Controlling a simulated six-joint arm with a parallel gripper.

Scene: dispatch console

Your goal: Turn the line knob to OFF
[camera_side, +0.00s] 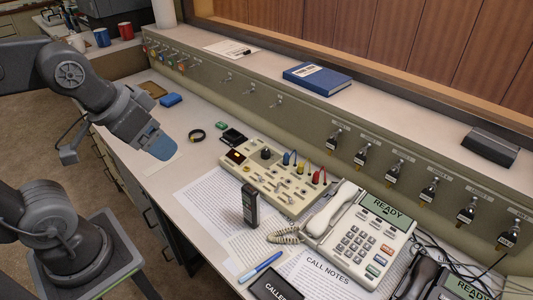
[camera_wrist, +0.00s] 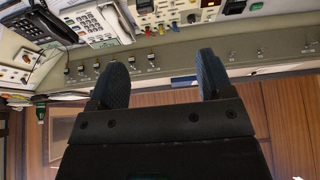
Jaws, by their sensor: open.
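A cream switch panel (camera_side: 282,178) lies on the desk left of the phone. It bears a black round knob (camera_side: 266,153), a small red display, several levers and colored plugs. Which control is the line knob, and where it points, is too small to read. The panel also shows, upside down, at the top of the wrist view (camera_wrist: 176,17). My gripper (camera_side: 114,152) is open and empty, above the desk's left edge, well left of the panel and apart from it. Its two blue fingertips stand wide apart in the wrist view (camera_wrist: 161,75).
A white desk phone (camera_side: 358,232) reading READY stands right of the panel. A dark handheld radio (camera_side: 250,205) stands upright in front of it. A blue book (camera_side: 317,77) lies on the ledge. Papers (camera_side: 213,199) cover the desk's front.

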